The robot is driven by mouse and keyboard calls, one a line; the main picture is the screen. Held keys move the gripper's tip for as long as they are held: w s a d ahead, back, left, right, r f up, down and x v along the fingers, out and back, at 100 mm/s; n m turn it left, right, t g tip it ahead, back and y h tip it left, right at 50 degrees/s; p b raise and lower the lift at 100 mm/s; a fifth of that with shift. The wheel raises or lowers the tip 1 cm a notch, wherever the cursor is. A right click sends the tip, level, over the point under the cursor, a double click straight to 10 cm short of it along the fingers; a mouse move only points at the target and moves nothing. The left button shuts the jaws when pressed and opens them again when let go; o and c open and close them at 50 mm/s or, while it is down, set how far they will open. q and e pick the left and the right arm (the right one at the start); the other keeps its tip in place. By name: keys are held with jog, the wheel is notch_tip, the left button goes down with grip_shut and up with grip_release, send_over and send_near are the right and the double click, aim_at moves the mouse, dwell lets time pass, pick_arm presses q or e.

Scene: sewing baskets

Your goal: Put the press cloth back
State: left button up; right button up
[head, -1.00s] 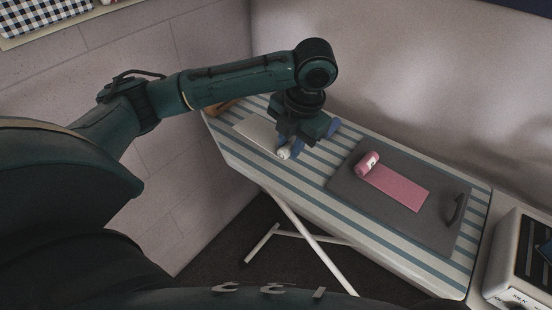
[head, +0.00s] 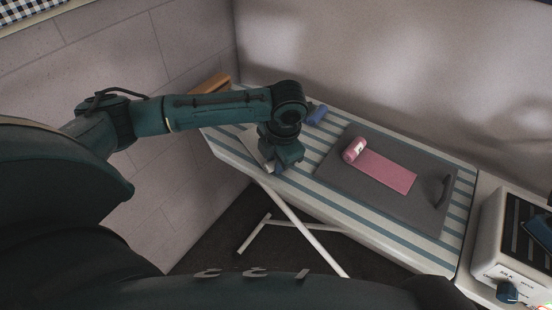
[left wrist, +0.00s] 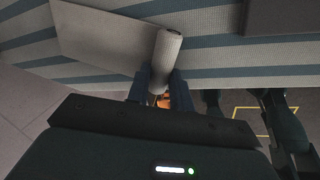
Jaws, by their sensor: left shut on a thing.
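A pale grey-white cloth (left wrist: 105,38) lies on the striped ironing board, flat at one end and rolled at the other. Its roll (left wrist: 168,52) is between the fingertips of my left gripper (left wrist: 160,88) in the left wrist view. My left gripper (head: 284,163) is shut on this roll, low at the board's near edge, and hides part of it in the head view. A pink cloth (head: 387,171) with a rolled end (head: 354,149) lies on a dark grey mat (head: 335,176). I cannot tell by name which is the press cloth. My right gripper is not in view.
The striped ironing board (head: 410,247) stands along the wall on white legs. A blue object (head: 316,114) lies behind my gripper and an orange-brown one (head: 211,84) at the far left end. A pale boxy appliance (head: 497,248) stands at the right.

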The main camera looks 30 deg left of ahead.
pick_arm(q)
jog(key=shift+f, duration=0.1)
jog(key=o, duration=0.7)
jog(key=shift+c, duration=0.2)
notch_tip(320, 180, up, 12)
jog(key=s+d, duration=0.1)
jog(key=d, duration=0.1)
jog(key=shift+d+f, duration=0.1)
